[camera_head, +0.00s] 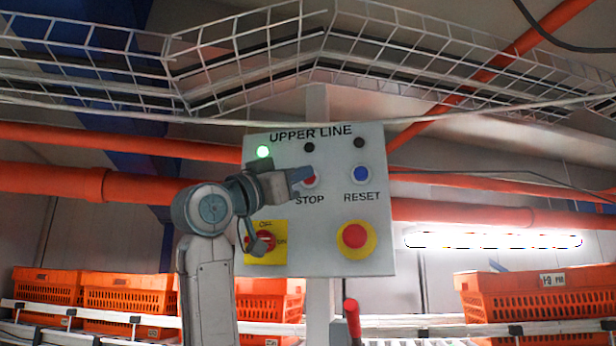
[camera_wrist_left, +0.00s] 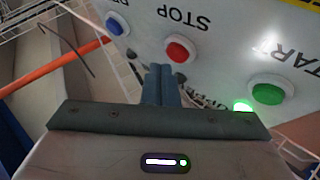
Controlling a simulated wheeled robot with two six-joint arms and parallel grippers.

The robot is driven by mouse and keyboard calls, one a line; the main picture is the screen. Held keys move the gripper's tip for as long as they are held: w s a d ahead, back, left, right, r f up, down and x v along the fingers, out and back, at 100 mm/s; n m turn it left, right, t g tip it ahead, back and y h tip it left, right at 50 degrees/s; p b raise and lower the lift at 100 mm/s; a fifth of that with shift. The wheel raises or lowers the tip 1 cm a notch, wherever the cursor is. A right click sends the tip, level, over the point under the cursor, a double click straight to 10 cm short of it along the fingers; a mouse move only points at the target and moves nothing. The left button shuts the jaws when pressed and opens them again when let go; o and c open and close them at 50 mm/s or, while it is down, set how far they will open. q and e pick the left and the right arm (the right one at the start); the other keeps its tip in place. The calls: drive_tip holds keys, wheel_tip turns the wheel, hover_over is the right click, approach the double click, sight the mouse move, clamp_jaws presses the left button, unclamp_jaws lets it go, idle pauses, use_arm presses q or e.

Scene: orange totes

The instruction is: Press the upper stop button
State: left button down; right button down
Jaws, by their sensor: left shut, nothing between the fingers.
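The grey control panel (camera_head: 330,258) labelled UPPER LINE hangs on a post in the middle of the head view. Its red stop button (camera_head: 311,180) sits above the word STOP and is partly covered by my left gripper (camera_head: 305,175). In the left wrist view the red stop button (camera_wrist_left: 180,50) shows whole, with the shut fingertips of my left gripper (camera_wrist_left: 161,70) just beside and below it in the picture. Whether the fingertips touch the panel I cannot tell. The gripper is empty. My right gripper is not in view.
The blue reset button (camera_head: 361,174), a red mushroom button (camera_head: 355,236) on yellow and a rotary switch (camera_head: 264,241) are on the same panel. A green lamp (camera_head: 263,151) glows. The green start button (camera_wrist_left: 268,94) shows in the wrist view. Orange totes (camera_head: 540,294) stand behind.

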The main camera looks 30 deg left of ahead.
use_arm(q)
drive_tip(key=shift+w+a, duration=0.1)
drive_tip(key=shift+w, duration=0.25)
drive_tip(key=shift+w+a, duration=0.2)
drive_tip(key=shift+w, duration=0.2)
idle(0.7)
drive_tip(key=shift+s+d, duration=0.1)
drive_tip(key=shift+s, duration=0.05)
drive_tip(key=shift+s+d, duration=0.2)
drive_tip(key=shift+s, duration=0.4)
drive_tip(key=s, duration=0.1)
drive_tip(key=s+d, duration=0.1)
drive_tip(key=s, duration=0.1)
drive_tip(key=s+b, duration=0.1)
drive_tip(key=shift+s+d, duration=0.4)
drive_tip(key=shift+a, duration=0.1)
idle(0.3)
